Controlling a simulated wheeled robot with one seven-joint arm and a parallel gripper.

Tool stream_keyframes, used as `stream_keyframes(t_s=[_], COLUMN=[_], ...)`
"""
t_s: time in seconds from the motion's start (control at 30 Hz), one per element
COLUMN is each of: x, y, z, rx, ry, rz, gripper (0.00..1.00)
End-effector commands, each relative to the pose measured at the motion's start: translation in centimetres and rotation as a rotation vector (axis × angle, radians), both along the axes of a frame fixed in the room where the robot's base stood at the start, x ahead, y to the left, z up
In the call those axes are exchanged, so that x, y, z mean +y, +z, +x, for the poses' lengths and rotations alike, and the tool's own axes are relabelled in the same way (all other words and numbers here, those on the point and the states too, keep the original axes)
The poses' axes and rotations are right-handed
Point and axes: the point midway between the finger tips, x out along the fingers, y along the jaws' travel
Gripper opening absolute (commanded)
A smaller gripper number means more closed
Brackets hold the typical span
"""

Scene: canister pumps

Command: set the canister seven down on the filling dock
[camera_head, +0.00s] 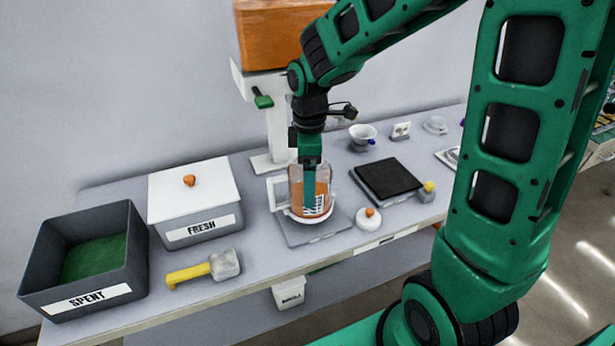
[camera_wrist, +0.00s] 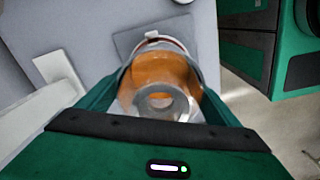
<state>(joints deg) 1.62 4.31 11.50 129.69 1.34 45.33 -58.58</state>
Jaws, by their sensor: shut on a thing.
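The canister (camera_head: 322,190) is a clear jug with orange contents, a white handle on its left and a pale base ring. It looks upright over a flat grey plate (camera_head: 292,238), which seems to be the filling dock. I cannot tell whether its base touches the plate. My gripper (camera_head: 309,188) reaches down from above and is shut on the canister, its green fingers on either side. In the wrist view the canister (camera_wrist: 165,68) sits between the fingers, with its round top opening facing the camera. A finger hides part of its front in the head view, and no number is readable.
An orange hopper (camera_head: 272,38) on a white stand rises behind. A black pad (camera_head: 388,180) and an orange-knobbed lid (camera_head: 368,219) are at the right. FRESH box (camera_head: 196,200), SPENT bin (camera_head: 132,245) and a yellow-handled scoop (camera_head: 205,268) are at the left.

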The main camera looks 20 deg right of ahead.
Motion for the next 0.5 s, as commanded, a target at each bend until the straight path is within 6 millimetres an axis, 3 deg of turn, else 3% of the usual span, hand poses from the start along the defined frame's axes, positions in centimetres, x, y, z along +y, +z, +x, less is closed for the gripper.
stream_keyframes(t_s=[0.43, 0.47, 0.5], x=[0.0, 0.0, 0.01], y=[-0.75, -0.78, -0.75], z=[0.0, 0.0, 0.01], rx=[0.0, 0.0, 0.0], ry=[0.0, 0.0, 0.0], rz=[0.0, 0.0, 0.0], gripper=[0.39, 0.88, 0.97])
